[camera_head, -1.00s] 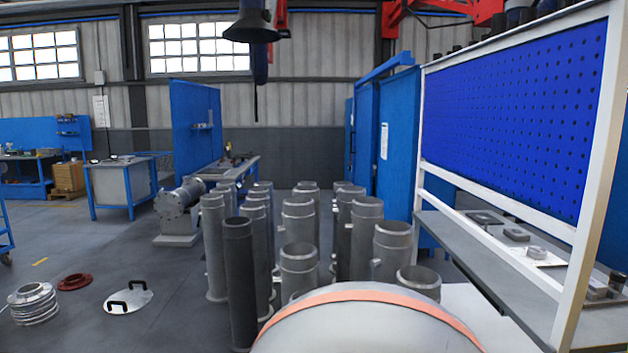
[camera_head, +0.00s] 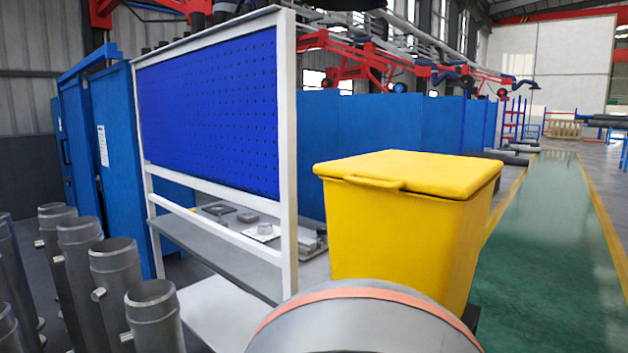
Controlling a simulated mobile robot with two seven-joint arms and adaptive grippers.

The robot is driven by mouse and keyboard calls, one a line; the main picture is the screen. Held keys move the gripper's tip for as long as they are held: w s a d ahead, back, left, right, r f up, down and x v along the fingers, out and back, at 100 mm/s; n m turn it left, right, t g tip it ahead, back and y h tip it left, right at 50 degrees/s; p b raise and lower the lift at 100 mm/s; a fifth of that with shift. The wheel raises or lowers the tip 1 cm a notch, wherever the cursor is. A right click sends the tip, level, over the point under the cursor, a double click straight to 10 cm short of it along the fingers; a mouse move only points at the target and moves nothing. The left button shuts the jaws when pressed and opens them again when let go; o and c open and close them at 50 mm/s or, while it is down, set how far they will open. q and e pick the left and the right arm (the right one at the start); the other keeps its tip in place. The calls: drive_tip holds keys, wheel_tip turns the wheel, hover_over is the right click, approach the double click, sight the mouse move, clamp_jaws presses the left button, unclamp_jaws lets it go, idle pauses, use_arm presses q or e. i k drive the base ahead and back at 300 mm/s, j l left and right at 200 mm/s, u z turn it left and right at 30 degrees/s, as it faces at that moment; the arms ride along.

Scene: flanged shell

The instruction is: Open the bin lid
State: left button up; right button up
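A yellow bin (camera_head: 400,235) stands right of centre, its lower part partly hidden behind a rounded grey form with an orange band at the bottom of the view. Its yellow lid (camera_head: 440,170) lies flat and closed on top. A yellow handle (camera_head: 372,182) sticks out at the lid's front left edge. Neither of my grippers shows in this view.
A white-framed workbench with a blue pegboard (camera_head: 215,115) stands just left of the bin. Several upright metal cylinders (camera_head: 120,280) stand at the lower left. Blue partitions (camera_head: 350,125) run behind the bin. A clear green floor lane (camera_head: 550,240) lies to the right.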

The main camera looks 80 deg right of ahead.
sight(458, 178)
drive_tip(key=z, duration=2.9)
